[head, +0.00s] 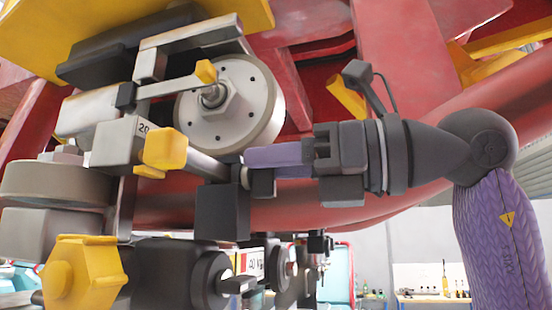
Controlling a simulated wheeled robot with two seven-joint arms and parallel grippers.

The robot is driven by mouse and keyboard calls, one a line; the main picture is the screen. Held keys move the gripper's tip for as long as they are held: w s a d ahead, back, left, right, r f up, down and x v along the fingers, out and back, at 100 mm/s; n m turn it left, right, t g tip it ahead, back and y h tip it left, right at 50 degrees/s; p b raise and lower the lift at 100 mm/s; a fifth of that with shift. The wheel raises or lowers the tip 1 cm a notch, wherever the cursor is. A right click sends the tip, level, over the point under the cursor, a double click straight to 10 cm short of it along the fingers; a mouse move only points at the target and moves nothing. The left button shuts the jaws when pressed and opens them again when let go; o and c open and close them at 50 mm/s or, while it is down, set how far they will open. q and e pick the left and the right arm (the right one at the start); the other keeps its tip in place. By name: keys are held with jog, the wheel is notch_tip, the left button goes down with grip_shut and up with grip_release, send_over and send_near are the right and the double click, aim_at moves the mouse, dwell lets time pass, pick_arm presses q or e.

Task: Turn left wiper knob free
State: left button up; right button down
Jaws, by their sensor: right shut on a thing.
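My right gripper (262,168) comes in from the right, its purple fingers level and pointing left. It is shut on a small grey round part (262,182) beside a dark block (222,211). The fingers hide most of this part, and I cannot tell for certain that it is the left wiper knob. A yellow knob (165,148) sits to the left of the fingertips, on the metal block marked with a number (117,143), apart from the gripper. My left gripper is not in view.
A large pale wheel (262,105) stands just above the fingers. A small yellow tip (205,72) and a faceted yellow knob (85,272) are at the left. A red tube (400,205) runs behind my right gripper. Dark fittings hang below.

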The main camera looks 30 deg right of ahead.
jog(key=shift+n, duration=0.7)
jog(key=c, duration=0.6)
grip_release()
jog(key=shift+c, duration=0.2)
jog(key=b+v, duration=0.1)
jog(key=v, duration=0.9)
